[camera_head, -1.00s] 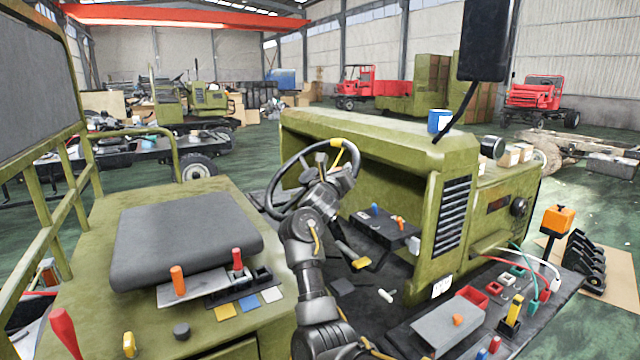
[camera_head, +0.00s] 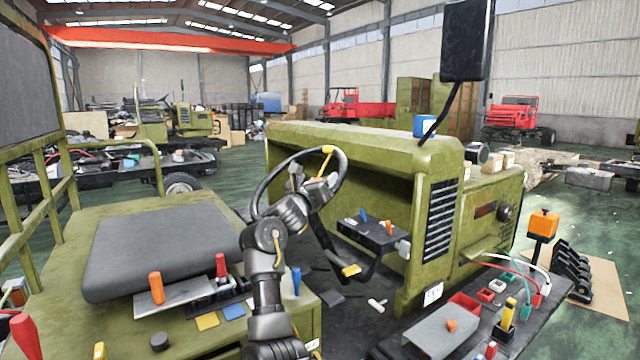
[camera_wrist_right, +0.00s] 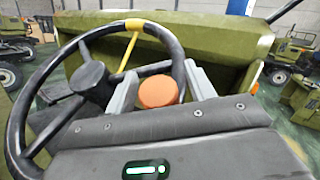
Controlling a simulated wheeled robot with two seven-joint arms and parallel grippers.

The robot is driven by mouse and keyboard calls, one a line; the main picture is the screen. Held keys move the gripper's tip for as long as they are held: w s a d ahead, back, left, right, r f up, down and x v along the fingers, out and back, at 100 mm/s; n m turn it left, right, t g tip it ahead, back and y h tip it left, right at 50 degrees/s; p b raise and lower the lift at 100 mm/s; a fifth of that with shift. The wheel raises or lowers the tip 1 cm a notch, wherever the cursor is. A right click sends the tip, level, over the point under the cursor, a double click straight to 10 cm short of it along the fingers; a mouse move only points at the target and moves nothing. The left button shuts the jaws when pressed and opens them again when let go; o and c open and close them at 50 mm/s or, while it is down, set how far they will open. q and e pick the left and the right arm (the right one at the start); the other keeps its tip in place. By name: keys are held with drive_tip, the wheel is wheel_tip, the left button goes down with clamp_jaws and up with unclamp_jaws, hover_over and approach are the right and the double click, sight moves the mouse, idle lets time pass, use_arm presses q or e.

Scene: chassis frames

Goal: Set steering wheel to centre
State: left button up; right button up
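The steering wheel (camera_head: 262,188) has a black rim and spokes and a yellow mark (camera_head: 328,149) at the far top of its rim. In the right wrist view the wheel (camera_wrist_right: 28,88) fills the left half, with the yellow mark (camera_wrist_right: 134,24) at its top and a yellow strip running down from it. My right gripper (camera_head: 322,186) is at the right side of the wheel. In the wrist view its two grey fingers (camera_wrist_right: 160,82) stand on both sides of a round orange knob (camera_wrist_right: 157,92) and appear to touch it. The knob's mount is hidden. My left gripper is out of view.
The green dashboard (camera_head: 350,145) stands just beyond the wheel. A black lever box (camera_head: 372,235) lies to its right. The grey seat (camera_head: 160,245) is at the left. A dark mirror (camera_head: 467,40) hangs at upper right. A parts tray (camera_head: 440,335) is at lower right.

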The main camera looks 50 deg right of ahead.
drive_tip(key=shift+a+f, duration=0.1)
drive_tip(key=shift+a, duration=0.1)
drive_tip(key=b+v, duration=0.4)
drive_tip(key=v, duration=0.6)
drive_tip(key=shift+a, duration=0.2)
drive_tip(key=shift+s, duration=0.15)
